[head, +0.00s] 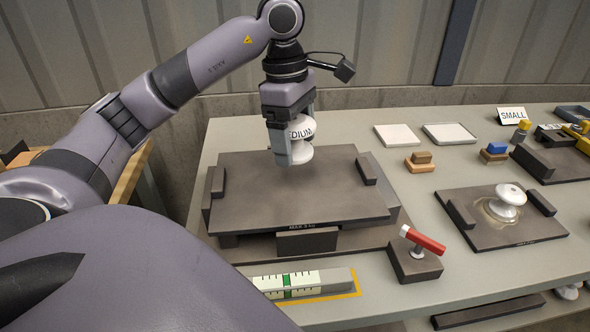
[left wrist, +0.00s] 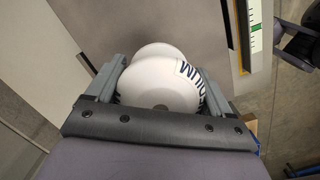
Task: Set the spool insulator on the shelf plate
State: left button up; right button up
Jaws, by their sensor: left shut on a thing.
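My left gripper (head: 290,150) is shut on the white spool insulator (head: 302,154), which has two rounded flanges. Dark lettering reading "EDIUM" shows at its upper part in the head view. The insulator (left wrist: 160,84) also sits between the fingers in the left wrist view. It is over the far middle part of a large dark plate (head: 300,200) with a raised block at each side, which looks like the shelf plate. I cannot tell whether its base touches the plate. The left finger hides part of the insulator. My right gripper is not in view.
A red-handled lever (head: 424,240) on a block stands right of the plate. A green-marked level strip (head: 300,283) lies in front. A smaller dark plate (head: 480,230) at right holds another white insulator (head: 508,200). Pale trays (head: 450,133) and small blocks (head: 420,161) sit behind.

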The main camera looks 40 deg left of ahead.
aim_at(295, 180)
pick_arm(q)
jog(key=shift+f, duration=0.7)
notch_tip(295, 180, down, 4)
jog(key=shift+f, duration=0.1)
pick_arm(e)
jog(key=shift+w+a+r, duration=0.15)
pick_arm(q)
jog(key=o, duration=1.2)
jog(key=shift+f, duration=0.15)
jog(key=shift+o, duration=0.2)
jog(key=shift+r, duration=0.45)
jog(key=r, duration=0.3)
jog(key=r+p, duration=0.1)
jog(key=r, duration=0.2)
jog(key=a+r+p, duration=0.1)
jog(key=r, duration=0.3)
jog(key=shift+s, duration=0.15)
jog(key=shift+a+r, duration=0.15)
jog(key=shift+r, duration=0.55)
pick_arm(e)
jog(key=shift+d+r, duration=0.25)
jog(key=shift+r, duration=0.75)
